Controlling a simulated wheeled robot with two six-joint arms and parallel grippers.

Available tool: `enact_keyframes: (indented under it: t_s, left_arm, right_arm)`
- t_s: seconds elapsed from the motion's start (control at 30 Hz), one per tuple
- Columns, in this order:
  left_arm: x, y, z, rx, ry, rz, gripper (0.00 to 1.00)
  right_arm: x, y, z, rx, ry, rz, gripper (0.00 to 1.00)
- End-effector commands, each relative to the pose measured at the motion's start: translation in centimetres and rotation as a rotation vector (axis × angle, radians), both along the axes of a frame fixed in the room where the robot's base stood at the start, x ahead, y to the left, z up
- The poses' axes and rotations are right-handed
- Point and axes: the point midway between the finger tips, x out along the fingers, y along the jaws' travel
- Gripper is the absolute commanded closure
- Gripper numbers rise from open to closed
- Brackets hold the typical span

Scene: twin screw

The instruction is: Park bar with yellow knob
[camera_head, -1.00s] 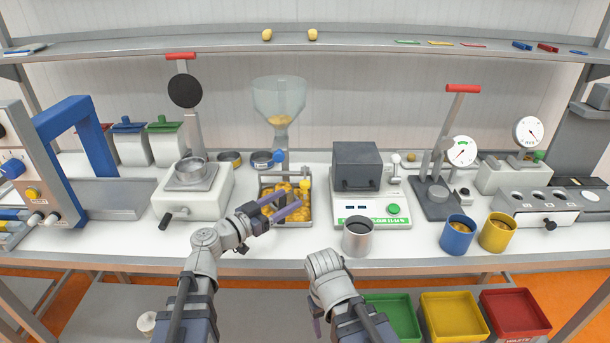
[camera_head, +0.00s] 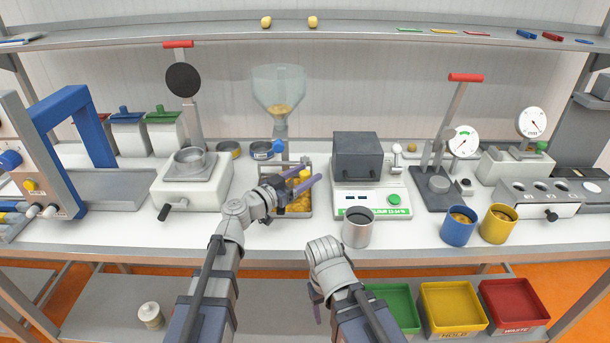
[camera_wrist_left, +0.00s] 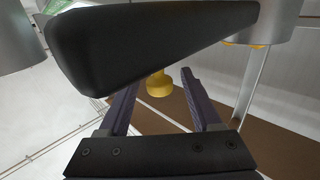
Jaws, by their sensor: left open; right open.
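The yellow knob (camera_wrist_left: 158,84) shows in the left wrist view, in the gap between my left gripper's two fingers (camera_wrist_left: 160,82). In the head view the knob (camera_head: 304,174) is a small yellow patch beside the fingertips, below the glass hopper (camera_head: 280,88). My left gripper (camera_head: 311,176) is open, its purple fingers reaching right over the tray of yellow pieces (camera_head: 298,211). I cannot tell whether the fingers touch the knob. The bar itself is mostly hidden by the gripper. My right gripper (camera_head: 317,303) is open and low, in front of the bench edge, partly hidden by its wrist.
A blue knob (camera_head: 279,146) sits just behind the left gripper. A metal cup (camera_head: 357,228) stands near the bench's front edge.

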Motion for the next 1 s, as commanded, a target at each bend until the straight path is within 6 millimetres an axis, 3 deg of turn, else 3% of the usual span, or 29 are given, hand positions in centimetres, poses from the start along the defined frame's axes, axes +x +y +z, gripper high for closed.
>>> enact_keyframes:
  t_s: [0.27, 0.83, 1.0]
  left_arm:
    - [0.06, -0.1, 0.0, 0.0, 0.0, 0.0, 0.35]
    - [0.04, -0.08, 0.0, 0.0, 0.0, 0.0, 0.99]
    - [0.04, -0.08, 0.0, 0.0, 0.0, 0.0, 1.0]
  right_arm:
    - [0.0, 0.0, 0.0, 0.0, 0.0, 0.0, 0.35]
    - [0.0, 0.0, 0.0, 0.0, 0.0, 0.0, 0.35]
    - [0.0, 0.0, 0.0, 0.0, 0.0, 0.0, 0.35]
